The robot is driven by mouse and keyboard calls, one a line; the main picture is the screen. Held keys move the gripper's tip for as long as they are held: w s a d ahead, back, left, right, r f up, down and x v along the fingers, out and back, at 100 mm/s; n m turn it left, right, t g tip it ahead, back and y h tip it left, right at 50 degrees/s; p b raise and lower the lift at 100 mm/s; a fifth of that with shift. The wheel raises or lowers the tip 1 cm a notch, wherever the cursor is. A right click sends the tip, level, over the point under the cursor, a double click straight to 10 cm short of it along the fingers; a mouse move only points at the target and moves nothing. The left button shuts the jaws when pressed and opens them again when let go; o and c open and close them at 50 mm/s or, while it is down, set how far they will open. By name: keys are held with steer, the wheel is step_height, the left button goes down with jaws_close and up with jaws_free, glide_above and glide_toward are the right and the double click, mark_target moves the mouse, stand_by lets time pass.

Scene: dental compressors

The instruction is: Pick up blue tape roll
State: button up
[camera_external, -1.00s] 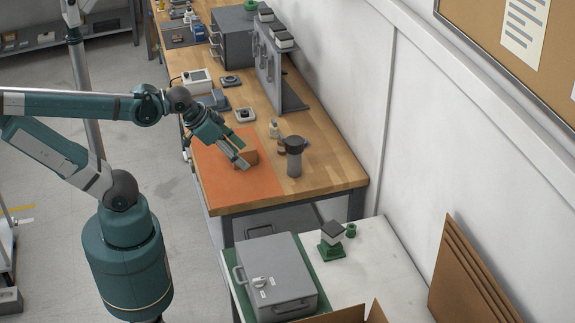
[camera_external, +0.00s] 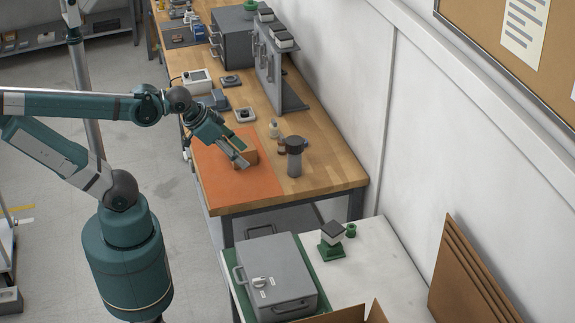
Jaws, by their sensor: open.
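I cannot make out a blue tape roll for certain in the external view; it may be hidden or too small to tell. My gripper (camera_external: 241,160) is open, tilted down and to the right, low over the orange mat (camera_external: 255,190) on the wooden bench.
A dark-topped grey cylinder (camera_external: 294,160) and small bottles (camera_external: 274,129) stand right of the mat. Behind are a white device (camera_external: 197,81), a blue-grey item (camera_external: 219,100) and a grey upright panel (camera_external: 268,70). The bench's front right corner (camera_external: 335,180) is clear.

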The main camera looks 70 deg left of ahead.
steer(key=w+a+n+g, duration=0.2)
steer(key=w+a+n, duration=0.3)
steer(key=w+a, duration=0.6)
steer(key=w+a+n+g, duration=0.2)
steer(key=w+a+n, duration=0.4)
steer(key=w, duration=0.8)
steer(key=w+a+f+n+g, duration=0.1)
steer(key=w+a+f, duration=0.3)
steer(key=a+f, duration=0.4)
steer(key=w+a+f+n+g+h, duration=0.1)
steer(key=w+a+f+n, duration=0.2)
steer(key=a+f, duration=0.5)
steer(key=w+a+f+n+g, duration=0.1)
steer(key=w+a+f+n, duration=0.2)
steer(key=a, duration=1)
steer(key=shift+w+f+h, duration=0.15)
steer(key=shift+w+f, duration=0.2)
steer(key=shift+f, duration=0.55)
steer(key=shift+w+f+h, duration=0.1)
steer(key=shift+w+f, duration=0.3)
steer(key=shift+f, duration=0.45)
steer(key=shift+w+f+h, duration=0.15)
steer(key=shift+w+f, duration=0.2)
steer(key=shift+f, duration=0.55)
